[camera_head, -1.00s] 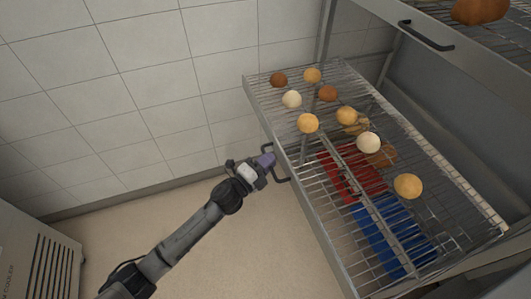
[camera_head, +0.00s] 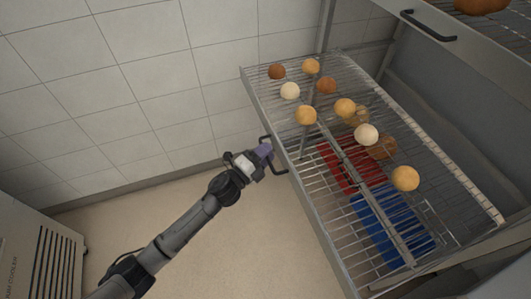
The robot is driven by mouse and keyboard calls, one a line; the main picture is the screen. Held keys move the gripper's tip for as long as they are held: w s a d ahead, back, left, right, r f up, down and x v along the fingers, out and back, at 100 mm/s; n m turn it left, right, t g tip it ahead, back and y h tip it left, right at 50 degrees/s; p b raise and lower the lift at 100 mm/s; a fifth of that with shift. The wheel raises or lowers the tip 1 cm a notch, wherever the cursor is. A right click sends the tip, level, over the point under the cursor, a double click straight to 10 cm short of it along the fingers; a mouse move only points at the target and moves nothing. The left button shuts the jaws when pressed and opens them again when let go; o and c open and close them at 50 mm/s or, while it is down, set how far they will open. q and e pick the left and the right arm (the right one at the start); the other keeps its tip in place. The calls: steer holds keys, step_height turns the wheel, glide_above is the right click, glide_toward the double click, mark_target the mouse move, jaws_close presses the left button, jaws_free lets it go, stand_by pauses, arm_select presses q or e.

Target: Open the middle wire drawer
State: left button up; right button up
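The middle wire drawer (camera_head: 311,205) is pulled out from the rack, with several brown, tan and white round items on its wire grid. Its dark handle (camera_head: 283,171) is on the front rail facing left. Whether the fingers are closed on the bar is too small to tell. My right gripper is not in view.
Red (camera_head: 345,166) and blue (camera_head: 385,225) trays show below the wire grid. A higher drawer with a dark handle (camera_head: 428,26) is at the top right. A grey cooler (camera_head: 40,255) stands at lower left. The floor between is clear.

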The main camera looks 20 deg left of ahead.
arm_select(q)
steer(key=p+v, duration=0.2)
steer(key=v, duration=1.1)
steer(key=shift+s+a, duration=0.15)
steer(key=shift+s, duration=0.2)
steer(key=shift+f, duration=0.1)
